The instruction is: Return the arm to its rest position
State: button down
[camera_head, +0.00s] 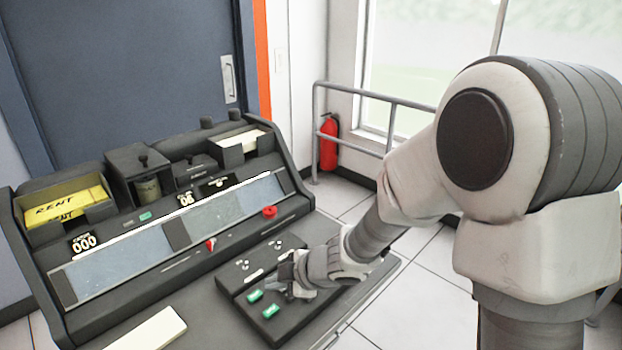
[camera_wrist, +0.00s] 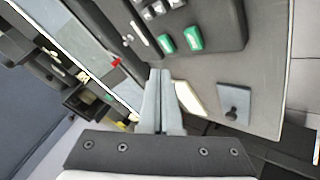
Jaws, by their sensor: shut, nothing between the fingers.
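My gripper (camera_wrist: 158,72) is shut with nothing between its fingers. In the head view my arm (camera_head: 400,190) reaches from the right down to the desk, and its end is over the black button box (camera_head: 290,325), partly hiding it. In the wrist view the fingers point over the desk beside the button box (camera_wrist: 220,15), apart from its two green buttons. I cannot tell how high the fingers are above the desk.
The dark console (camera_head: 115,295) has yellow cards (camera_head: 65,208) marked RENT in its left tray. A white card (camera_head: 150,330) lies on the desk. A metal railing (camera_head: 350,92) and a red extinguisher (camera_head: 328,143) stand behind. Tiled floor (camera_head: 400,300) is clear right of the desk.

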jog(key=w+d+r+m+t+h, duration=0.45)
jog(key=d+r, duration=0.35)
jog(key=d, duration=0.2)
jog(key=s+d+r+m+h, duration=0.45)
jog(key=d+r+m, duration=0.25)
jog(key=d, duration=0.5)
jog(key=s+d+r+m+g, duration=0.1)
jog(key=s+d+m+g, duration=0.1)
jog(key=s+m, duration=0.5)
jog(key=s+d+r+m+g, duration=0.1)
jog(key=s+d+r+m, duration=0.1)
jog(key=s, duration=1)
notch_tip(320, 180, up, 12)
jog(key=y+p, duration=0.1)
jog(key=p, duration=1.2)
jog(key=shift+s+a+r, duration=0.15)
jog(key=shift+a+r, duration=0.05)
